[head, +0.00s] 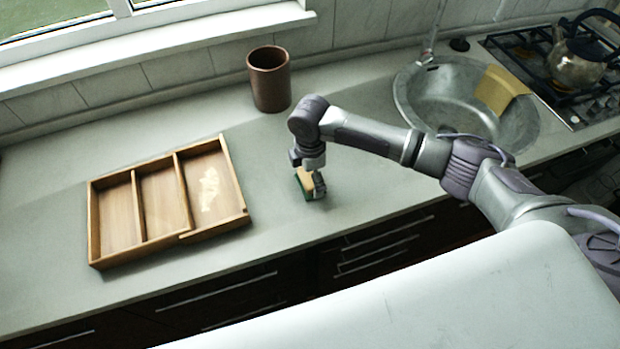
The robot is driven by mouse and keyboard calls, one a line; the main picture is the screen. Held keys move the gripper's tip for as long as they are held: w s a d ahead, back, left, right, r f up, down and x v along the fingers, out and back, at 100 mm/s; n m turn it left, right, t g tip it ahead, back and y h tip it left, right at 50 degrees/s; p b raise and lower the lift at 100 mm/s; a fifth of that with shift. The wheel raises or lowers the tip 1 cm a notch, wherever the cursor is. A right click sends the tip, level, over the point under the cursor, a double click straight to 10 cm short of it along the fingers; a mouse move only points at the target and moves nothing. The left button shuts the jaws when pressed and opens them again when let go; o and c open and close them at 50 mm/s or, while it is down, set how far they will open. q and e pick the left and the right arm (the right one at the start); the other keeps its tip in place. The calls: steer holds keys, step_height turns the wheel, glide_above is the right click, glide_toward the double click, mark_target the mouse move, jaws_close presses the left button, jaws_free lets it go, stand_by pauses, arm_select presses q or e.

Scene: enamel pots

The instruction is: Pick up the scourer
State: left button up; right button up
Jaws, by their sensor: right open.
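The scourer (307,183) is a small block with a tan face and a dark green side. It lies on the grey counter right of the wooden tray. My right gripper (309,179) is over it, pointing down, with its fingers open close around the scourer. Part of the scourer is hidden by the gripper, and I cannot tell whether the fingers touch it. My left gripper is not in view.
A wooden tray (188,236) with three compartments sits to the left. A brown cup (269,80) stands behind. A round sink (420,92) with a yellow cloth (499,88) and a stove with a kettle (578,58) are to the right. The counter's front edge is close to the scourer.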

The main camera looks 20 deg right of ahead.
steer(key=c, duration=1.1)
steer(key=shift+r, duration=0.4)
step_height(320, 180, up, 3)
steer(key=shift+w+f+b, duration=0.1)
steer(key=shift+f+b, duration=0.1)
steer(key=shift+b, duration=0.45)
steer(key=s+d+r+b, duration=0.1)
steer(key=s+d+r, duration=0.1)
steer(key=s+r, duration=0.2)
steer(key=s+d+r, duration=0.3)
steer(key=s, duration=0.3)
steer(key=shift+s+d+r+b, duration=0.25)
steer(key=shift+s+r+b, duration=0.05)
steer(key=shift+r+b, duration=0.1)
steer(key=shift+f, duration=0.1)
steer(key=o, duration=0.5)
steer(key=c, duration=0.4)
